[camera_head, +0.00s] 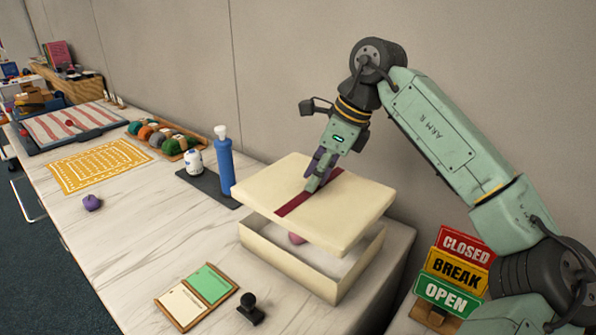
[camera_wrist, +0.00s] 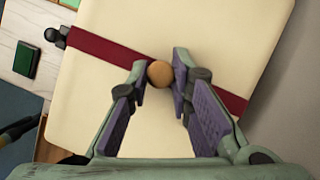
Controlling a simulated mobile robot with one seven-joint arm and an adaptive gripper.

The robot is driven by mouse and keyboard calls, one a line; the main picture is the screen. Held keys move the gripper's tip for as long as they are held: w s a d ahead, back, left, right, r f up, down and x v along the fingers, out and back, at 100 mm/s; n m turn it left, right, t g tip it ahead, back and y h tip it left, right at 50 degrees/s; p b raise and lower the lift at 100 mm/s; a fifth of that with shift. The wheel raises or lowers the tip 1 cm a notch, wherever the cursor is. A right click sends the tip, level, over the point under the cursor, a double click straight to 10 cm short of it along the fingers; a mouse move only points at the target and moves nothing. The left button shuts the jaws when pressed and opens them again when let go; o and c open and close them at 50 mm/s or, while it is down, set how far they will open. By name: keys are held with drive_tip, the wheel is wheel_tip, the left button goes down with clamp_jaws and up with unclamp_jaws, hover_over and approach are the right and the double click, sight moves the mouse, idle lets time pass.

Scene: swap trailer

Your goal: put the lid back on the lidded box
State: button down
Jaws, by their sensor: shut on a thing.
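The cream lid (camera_head: 345,205) with a dark red band is held over the cream box (camera_head: 290,259). The lid is tilted and turned relative to the box, with a gap below it through which the box's inside shows. My gripper (camera_head: 315,184) is above the lid, shut on its round wooden knob. In the wrist view the knob (camera_wrist: 160,73) sits between the fingertips of my gripper (camera_wrist: 160,80), and the lid (camera_wrist: 120,100) fills most of the picture. A pinkish thing (camera_head: 297,238) shows partly inside the box; most of it is hidden.
A blue bottle (camera_head: 225,172) and white jar (camera_head: 195,161) stand left of the box on a dark mat. A green-and-cream card holder (camera_head: 197,296) and black stamp (camera_head: 250,308) lie in front. Signs (camera_head: 455,270) stand at right. The wall is close behind.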

sight(322, 192)
drive_tip(key=shift+f+b, duration=2.35)
drive_tip(key=shift+f, duration=0.9)
drive_tip(key=shift+f+b, duration=0.7)
drive_tip(key=shift+f, duration=0.25)
idle(0.4)
drive_tip(key=c, duration=1.4)
unclamp_jaws()
drive_tip(key=shift+o, duration=0.2)
drive_tip(key=o, duration=0.5)
drive_tip(key=shift+r, duration=0.1)
